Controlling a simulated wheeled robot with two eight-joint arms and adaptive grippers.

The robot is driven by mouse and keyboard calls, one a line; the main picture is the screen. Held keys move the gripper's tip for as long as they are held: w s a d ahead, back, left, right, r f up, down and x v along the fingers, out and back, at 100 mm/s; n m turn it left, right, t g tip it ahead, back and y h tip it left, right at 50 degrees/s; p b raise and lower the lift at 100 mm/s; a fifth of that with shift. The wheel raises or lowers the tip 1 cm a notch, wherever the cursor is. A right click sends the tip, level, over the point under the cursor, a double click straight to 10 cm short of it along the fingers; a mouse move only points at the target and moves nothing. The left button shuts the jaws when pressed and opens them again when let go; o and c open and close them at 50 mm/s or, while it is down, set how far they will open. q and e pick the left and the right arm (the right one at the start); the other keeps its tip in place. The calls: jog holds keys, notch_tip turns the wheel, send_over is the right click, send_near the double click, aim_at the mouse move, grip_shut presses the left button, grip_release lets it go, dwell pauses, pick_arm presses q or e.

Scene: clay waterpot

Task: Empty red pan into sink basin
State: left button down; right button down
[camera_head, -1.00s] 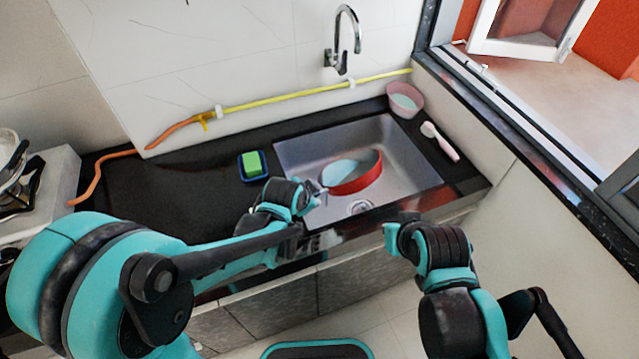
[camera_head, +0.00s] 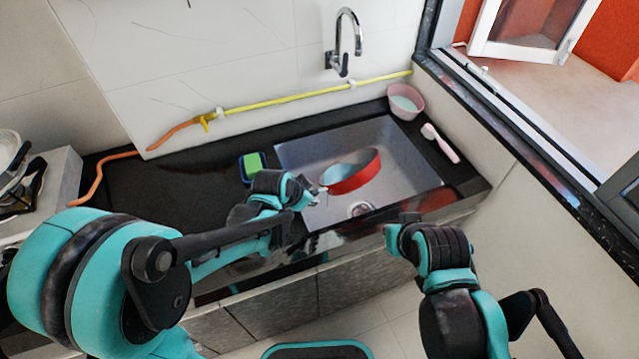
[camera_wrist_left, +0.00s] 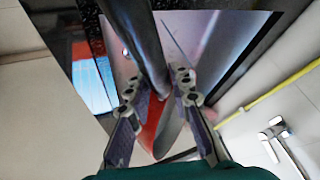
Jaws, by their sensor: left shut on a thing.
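The red pan (camera_head: 356,183) is held over the sink basin (camera_head: 410,165) in the head view. It is tilted, with its pale blue inside partly showing. My left gripper (camera_head: 312,192) is at the pan's left side. In the left wrist view my left gripper (camera_wrist_left: 158,98) is shut on the pan's dark handle (camera_wrist_left: 146,45), and part of the red pan (camera_wrist_left: 153,122) shows between and below the fingers. I cannot tell whether anything remains in the pan. My right gripper (camera_head: 393,236) is at the counter's front edge, apart from the pan; its fingers are hidden.
A faucet (camera_head: 343,45) is on the wall above the sink. A pink bowl (camera_head: 405,103) and a pink-handled brush (camera_head: 441,144) are right of the basin. A green sponge (camera_head: 252,163) in a blue holder is left of it. The left counter is mostly clear.

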pick_arm(q)
jog(key=shift+w+r, duration=0.1)
jog(key=shift+w+a+r+g+h, duration=0.1)
jog(key=shift+w+a+g+h, duration=0.2)
jog(key=shift+a+g+h, duration=0.1)
jog(key=shift+r, duration=0.1)
dwell(0.6)
jog(key=shift+w+a+r+n+g+h, duration=0.2)
jog(key=shift+w+a+n+g+h, duration=0.1)
jog(key=shift+w+n+g+h, duration=0.15)
dwell(0.6)
jog(key=shift+w+a+r+g+h, duration=0.25)
jog(key=shift+w+a+g+h, duration=0.1)
jog(key=shift+g+h, duration=0.15)
dwell(0.7)
